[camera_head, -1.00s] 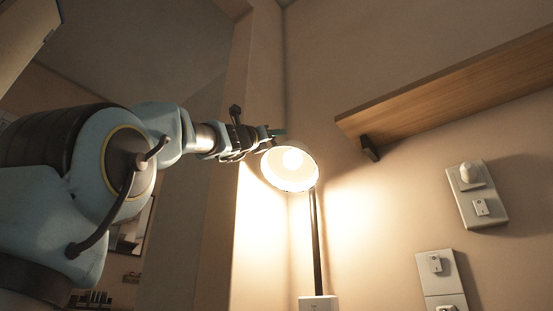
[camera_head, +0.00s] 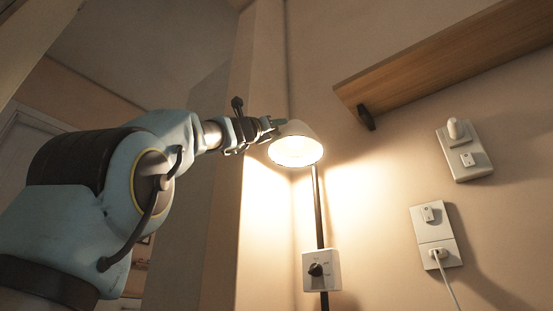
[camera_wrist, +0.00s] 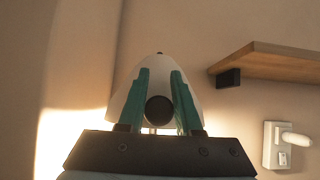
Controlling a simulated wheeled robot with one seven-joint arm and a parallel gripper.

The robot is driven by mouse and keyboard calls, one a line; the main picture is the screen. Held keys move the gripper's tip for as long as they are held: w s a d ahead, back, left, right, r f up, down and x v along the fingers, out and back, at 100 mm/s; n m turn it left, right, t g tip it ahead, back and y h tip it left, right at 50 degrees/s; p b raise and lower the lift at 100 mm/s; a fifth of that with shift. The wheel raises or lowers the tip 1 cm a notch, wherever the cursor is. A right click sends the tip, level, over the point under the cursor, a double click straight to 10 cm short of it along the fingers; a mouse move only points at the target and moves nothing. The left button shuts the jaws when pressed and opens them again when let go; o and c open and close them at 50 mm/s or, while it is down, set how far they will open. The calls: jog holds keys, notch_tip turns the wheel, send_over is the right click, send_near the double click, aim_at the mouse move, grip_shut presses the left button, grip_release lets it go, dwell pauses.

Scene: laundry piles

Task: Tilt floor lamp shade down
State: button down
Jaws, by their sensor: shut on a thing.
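The floor lamp's white shade (camera_head: 298,141) is lit and faces mostly down, with its glowing opening towards the camera in the head view. Its dark pole (camera_head: 319,210) runs down below it. My gripper (camera_head: 274,126) reaches the shade's upper left side. In the wrist view the shade (camera_wrist: 160,70) stands between and behind the two teal fingers of my gripper (camera_wrist: 160,95), with a round dark part (camera_wrist: 159,109) between them. The gripper is shut on the lamp shade; the exact contact is hard to see.
A wooden shelf (camera_head: 440,66) with a dark bracket juts from the wall at the upper right. White wall sockets (camera_head: 463,150) and a plugged-in cable (camera_head: 447,280) are on the right wall. A box with a dark knob (camera_head: 321,270) sits at the pole.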

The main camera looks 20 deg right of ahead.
jog(key=shift+a+f+b, duration=0.1)
jog(key=shift+f+b, duration=0.3)
jog(key=shift+f, duration=0.1)
jog(key=c, duration=0.6)
grip_release()
jog(key=shift+o, duration=0.2)
jog(key=shift+f, duration=0.15)
jog(key=b+v, duration=0.5)
jog(key=v, duration=0.5)
jog(key=shift+s+a+f, duration=0.15)
jog(key=shift+s+a, duration=0.05)
jog(key=shift+a, duration=0.05)
